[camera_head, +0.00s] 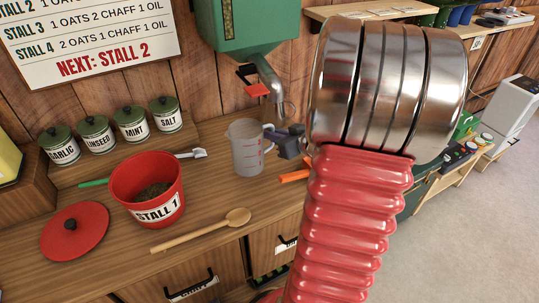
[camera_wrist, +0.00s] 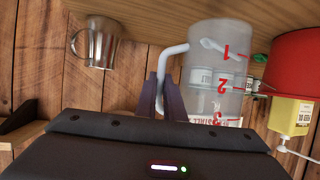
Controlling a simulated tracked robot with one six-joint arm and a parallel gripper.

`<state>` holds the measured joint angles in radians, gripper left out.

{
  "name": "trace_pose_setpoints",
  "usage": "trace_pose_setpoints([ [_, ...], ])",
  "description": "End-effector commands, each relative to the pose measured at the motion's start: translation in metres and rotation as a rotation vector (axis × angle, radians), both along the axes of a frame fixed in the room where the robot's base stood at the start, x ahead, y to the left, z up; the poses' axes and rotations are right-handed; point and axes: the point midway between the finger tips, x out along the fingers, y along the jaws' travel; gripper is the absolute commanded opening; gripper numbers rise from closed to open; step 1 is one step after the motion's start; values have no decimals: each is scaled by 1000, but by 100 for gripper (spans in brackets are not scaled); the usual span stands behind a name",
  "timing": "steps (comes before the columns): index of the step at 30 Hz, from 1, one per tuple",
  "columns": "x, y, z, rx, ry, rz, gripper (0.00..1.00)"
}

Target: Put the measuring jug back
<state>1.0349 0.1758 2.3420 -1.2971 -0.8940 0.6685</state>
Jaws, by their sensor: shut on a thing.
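The measuring jug (camera_head: 246,153) is clear, with red marks, and stands upright at the counter's middle, below the green dispenser's spout. It looks empty. In the wrist view, where the picture is upside down, the jug (camera_wrist: 218,75) shows red numbers 1, 2 and 3. My gripper (camera_head: 284,138) is at the jug's right side, shut on its handle. The dark fingers (camera_wrist: 160,98) close around the pale handle (camera_wrist: 168,62) in the wrist view. Whether the jug's base touches the counter I cannot tell for sure.
The red STALL 1 bucket (camera_head: 148,186) stands left of the jug, with a red lid (camera_head: 75,232) and wooden spoon (camera_head: 205,229) nearby. Labelled jars (camera_head: 97,133) line the wall. A metallic mug (camera_wrist: 97,48) is near the handle side. My arm hides the counter's right part.

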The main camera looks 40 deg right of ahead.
Motion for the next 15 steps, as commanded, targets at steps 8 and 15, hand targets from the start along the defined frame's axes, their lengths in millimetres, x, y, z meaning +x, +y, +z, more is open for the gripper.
trace_pose_setpoints([
  [8, 0, 0, -22, 0, -1, 0, 0],
  [15, 0, -1, -22, 0, -1, -1, 0],
])
